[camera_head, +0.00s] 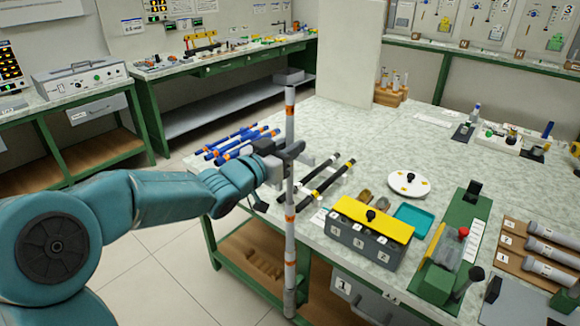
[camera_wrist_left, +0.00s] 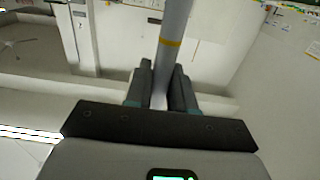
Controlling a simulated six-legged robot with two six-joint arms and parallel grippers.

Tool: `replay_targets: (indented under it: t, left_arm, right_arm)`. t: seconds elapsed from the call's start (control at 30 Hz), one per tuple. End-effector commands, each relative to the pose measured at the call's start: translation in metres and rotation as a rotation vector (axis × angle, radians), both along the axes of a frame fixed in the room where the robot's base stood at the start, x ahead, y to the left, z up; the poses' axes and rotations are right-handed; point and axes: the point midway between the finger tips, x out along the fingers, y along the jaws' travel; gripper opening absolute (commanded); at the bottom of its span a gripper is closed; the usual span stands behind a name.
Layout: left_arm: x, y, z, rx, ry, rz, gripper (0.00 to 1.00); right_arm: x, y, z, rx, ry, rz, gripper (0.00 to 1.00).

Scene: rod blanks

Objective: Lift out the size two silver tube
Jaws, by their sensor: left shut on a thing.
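A long silver-grey tube (camera_head: 290,190) with orange bands stands upright in the air at the table's near left edge. My left gripper (camera_head: 288,153) is shut on it in its upper half. In the left wrist view the tube (camera_wrist_left: 172,30), with one orange band, runs up between the two dark fingers (camera_wrist_left: 162,90). I cannot read a size on the held tube. Its lower end hangs below the tabletop level, in front of the green table frame. My right gripper is not in view.
Blue rods (camera_head: 235,140) with orange bands and black rods (camera_head: 325,182) lie on the table behind the held tube. A grey box with yellow lid (camera_head: 372,218), a white disc (camera_head: 408,183) and grey cylinders on a wooden board (camera_head: 508,232) stand right.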

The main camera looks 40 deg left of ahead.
Motion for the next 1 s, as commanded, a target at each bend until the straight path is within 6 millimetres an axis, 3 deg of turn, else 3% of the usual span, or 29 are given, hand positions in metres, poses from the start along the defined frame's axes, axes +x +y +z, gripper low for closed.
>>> replay_targets:
  t: [0.03, 0.2, 0.4, 0.83, 1.0]
  left_arm:
    - [0.000, 0.000, 0.015, 0.002, -0.004, 0.000, 0.06]
    - [0.000, 0.000, 0.047, 0.001, -0.004, -0.001, 0.06]
    - [0.000, -0.001, 0.072, 0.000, -0.001, -0.001, 0.06]
    - [0.000, 0.000, 0.102, -0.001, 0.000, 0.000, 0.06]
    - [0.000, 0.000, 0.103, -0.001, 0.001, 0.000, 0.06]
  right_arm:
    - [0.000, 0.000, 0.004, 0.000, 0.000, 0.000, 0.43]
    - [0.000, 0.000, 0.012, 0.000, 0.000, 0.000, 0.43]
    - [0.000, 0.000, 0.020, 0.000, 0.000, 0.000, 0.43]
    - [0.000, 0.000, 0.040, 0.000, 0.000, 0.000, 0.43]
    - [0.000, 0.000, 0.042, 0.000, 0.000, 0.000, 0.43]
